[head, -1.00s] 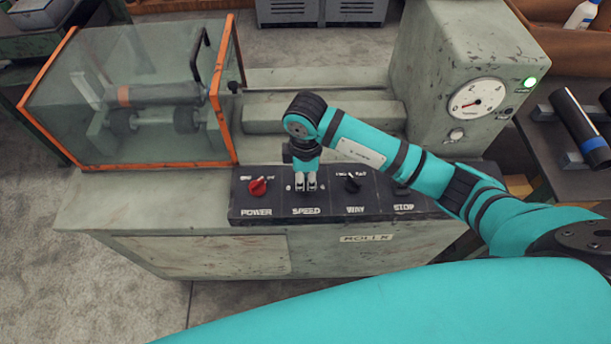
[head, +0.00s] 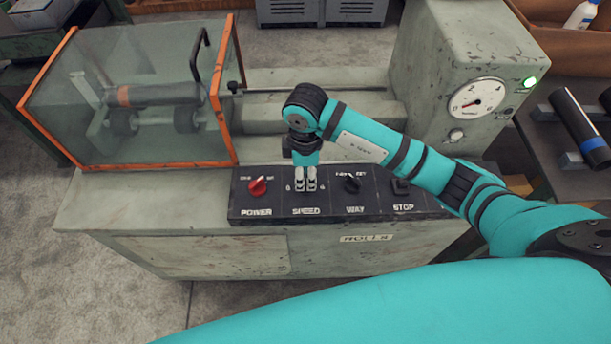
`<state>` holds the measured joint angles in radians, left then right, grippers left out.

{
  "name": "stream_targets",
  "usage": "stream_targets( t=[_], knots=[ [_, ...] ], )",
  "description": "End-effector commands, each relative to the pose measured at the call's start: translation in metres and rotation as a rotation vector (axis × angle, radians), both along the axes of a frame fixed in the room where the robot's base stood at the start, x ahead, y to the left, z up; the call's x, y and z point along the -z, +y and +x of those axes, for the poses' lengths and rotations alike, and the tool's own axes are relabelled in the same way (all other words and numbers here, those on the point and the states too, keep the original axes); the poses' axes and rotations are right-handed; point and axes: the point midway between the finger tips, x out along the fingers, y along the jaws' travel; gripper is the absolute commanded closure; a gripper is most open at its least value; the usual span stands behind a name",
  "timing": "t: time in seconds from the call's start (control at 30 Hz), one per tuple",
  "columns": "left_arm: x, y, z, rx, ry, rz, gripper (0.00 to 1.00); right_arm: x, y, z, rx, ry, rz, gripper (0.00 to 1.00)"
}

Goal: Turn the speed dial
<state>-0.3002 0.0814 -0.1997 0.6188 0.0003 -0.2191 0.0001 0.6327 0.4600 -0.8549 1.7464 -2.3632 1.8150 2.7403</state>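The speed dial's place is above the SPEED label on the dark control panel (head: 330,209). The dial itself is hidden behind my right gripper's fingers. My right gripper (head: 306,180) points down at that spot, its two pale fingertips side by side with a narrow gap. I cannot tell whether they touch or grip the dial. My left gripper is out of view.
A red POWER switch (head: 258,186) sits left of the fingers. A black WAY knob (head: 352,184) and a STOP button (head: 400,187) sit to the right. A glass guard box (head: 140,95) stands at the left, a round gauge (head: 476,98) at the right.

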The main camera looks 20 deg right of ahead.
Motion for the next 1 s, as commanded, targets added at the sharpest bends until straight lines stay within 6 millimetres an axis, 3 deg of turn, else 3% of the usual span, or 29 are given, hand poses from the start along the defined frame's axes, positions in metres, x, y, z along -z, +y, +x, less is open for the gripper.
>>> stream_targets(
  t=[0.2,0.43,0.63,1.0],
  knots=[
    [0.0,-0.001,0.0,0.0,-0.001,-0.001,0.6,-0.049,0.0,0.001,-0.002,-0.007,0.002,0.65],
    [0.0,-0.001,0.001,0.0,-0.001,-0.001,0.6,-0.089,-0.001,0.002,-0.001,-0.008,-0.001,0.65],
    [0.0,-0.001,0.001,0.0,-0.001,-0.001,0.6,-0.101,0.0,0.001,0.0,-0.004,-0.001,0.65],
    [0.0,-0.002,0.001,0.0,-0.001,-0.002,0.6,-0.102,0.0,0.0,0.0,-0.002,-0.001,0.65]
  ],
)
